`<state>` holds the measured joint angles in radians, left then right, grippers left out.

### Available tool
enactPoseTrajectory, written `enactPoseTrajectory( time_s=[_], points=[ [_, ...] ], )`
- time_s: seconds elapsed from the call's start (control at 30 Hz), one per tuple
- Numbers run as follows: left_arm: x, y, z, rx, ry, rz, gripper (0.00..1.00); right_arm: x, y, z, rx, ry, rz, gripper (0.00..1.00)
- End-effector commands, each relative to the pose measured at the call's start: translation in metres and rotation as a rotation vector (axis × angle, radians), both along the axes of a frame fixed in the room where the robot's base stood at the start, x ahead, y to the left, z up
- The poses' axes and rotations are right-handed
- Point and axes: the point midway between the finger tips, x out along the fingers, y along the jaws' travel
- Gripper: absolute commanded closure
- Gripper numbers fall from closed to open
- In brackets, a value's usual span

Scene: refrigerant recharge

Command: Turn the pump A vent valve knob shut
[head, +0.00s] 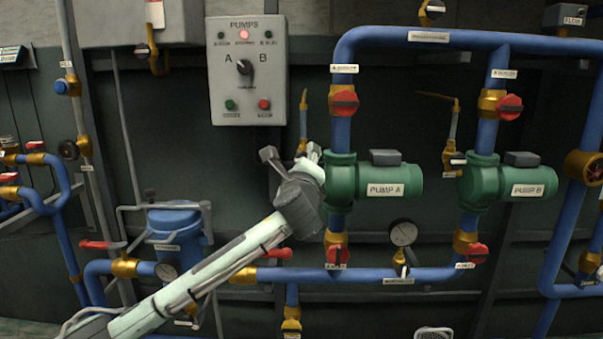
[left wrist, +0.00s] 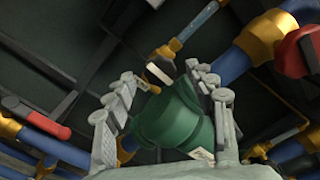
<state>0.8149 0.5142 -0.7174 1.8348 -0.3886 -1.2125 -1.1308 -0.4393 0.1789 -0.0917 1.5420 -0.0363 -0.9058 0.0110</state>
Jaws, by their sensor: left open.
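The green pump A (head: 388,184) is in the middle of the head view, and its green body (left wrist: 180,118) also shows in the left wrist view. Its vent valve has a brass body (head: 302,146) on a thin pipe at the pump's upper left. In the left wrist view the vent valve knob (left wrist: 160,72), dark with a pale face, lies between the fingertips. My left gripper (head: 291,154) is open, with its fingers (left wrist: 161,74) either side of the knob. I cannot tell whether they touch it. The gripper hides the knob in the head view. My right gripper is not in view.
Pump B (head: 508,182) stands to the right. Red-handled valves sit above (head: 344,103) and below pump A (head: 337,256) on blue pipes. The grey pumps control box (head: 245,70) is on the wall above my gripper. A gauge (head: 403,232) is below right.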

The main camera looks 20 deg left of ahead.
Motion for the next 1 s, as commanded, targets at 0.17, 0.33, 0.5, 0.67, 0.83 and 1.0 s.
enactPoseTrajectory(
  time_s=[0.17,0.33,0.5,0.67,0.83,1.0],
  points=[
    [-0.039,-0.012,0.000,-0.001,0.000,-0.002,0.44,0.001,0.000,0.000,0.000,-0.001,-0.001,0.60],
    [-0.067,-0.019,0.000,0.001,0.000,-0.001,0.44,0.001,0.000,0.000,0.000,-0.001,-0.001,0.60],
    [-0.082,-0.023,0.000,0.000,0.000,0.000,0.44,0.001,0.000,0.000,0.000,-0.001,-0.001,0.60],
    [-0.085,-0.024,0.000,0.000,0.000,0.001,0.44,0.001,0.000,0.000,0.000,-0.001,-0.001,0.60],
    [-0.084,-0.024,0.000,0.001,0.001,0.001,0.44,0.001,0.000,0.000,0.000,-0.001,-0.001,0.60],
    [-0.084,-0.024,0.000,0.001,0.001,0.001,0.44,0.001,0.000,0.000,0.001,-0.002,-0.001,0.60]
  ],
)
